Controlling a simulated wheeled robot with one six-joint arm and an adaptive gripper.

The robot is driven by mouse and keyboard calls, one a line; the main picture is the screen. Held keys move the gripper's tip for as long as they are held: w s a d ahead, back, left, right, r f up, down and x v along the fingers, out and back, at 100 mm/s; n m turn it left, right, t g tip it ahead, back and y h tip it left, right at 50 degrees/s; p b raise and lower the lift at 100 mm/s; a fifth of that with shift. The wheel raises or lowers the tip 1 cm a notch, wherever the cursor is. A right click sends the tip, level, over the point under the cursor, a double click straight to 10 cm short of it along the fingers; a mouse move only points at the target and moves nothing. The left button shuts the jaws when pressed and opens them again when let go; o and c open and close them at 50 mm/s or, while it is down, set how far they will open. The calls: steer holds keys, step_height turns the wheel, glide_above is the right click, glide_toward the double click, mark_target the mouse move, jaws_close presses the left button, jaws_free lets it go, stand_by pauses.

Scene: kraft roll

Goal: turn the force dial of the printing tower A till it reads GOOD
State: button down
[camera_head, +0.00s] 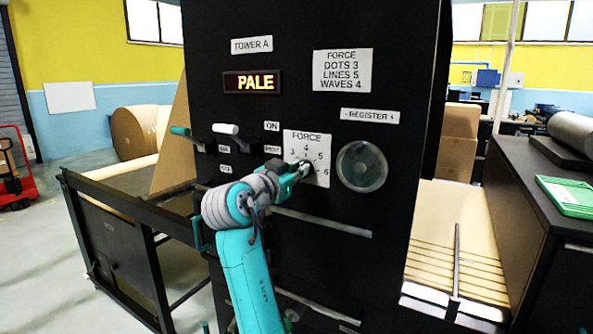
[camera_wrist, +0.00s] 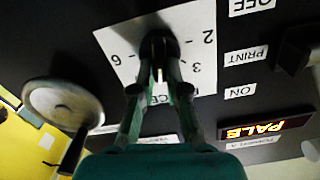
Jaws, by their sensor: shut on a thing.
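The black printing tower A (camera_head: 310,110) stands upright in front of me, and its lit display (camera_head: 252,82) reads PALE. The white FORCE plate (camera_head: 319,142) shows numbers around the dark force dial, with 3, 4, 5 and 6 legible. My gripper (camera_head: 303,168) is at the dial in the head view and hides much of it. In the wrist view both fingers of my gripper (camera_wrist: 160,75) are closed on the dark dial knob (camera_wrist: 158,45), with a pale mark showing between them. The pointer's exact number cannot be told. The display also shows in the wrist view (camera_wrist: 265,127).
A round register knob (camera_head: 362,167) sits right of the dial. A white-ended lever (camera_head: 226,129) and a teal-ended lever (camera_head: 181,131) stick out on the left. A sign (camera_head: 342,70) reads FORCE, DOTS 3, LINES 5, WAVES 4. A horizontal bar (camera_head: 322,222) runs below the dial.

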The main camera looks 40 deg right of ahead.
steer(key=m, duration=0.6)
steer(key=shift+s+d+f, duration=0.1)
steer(key=shift+s+f, duration=0.05)
steer(key=shift+s, duration=0.1)
stand_by(0.3)
steer(key=c, duration=1.2)
jaws_free()
steer(key=v, duration=1.2)
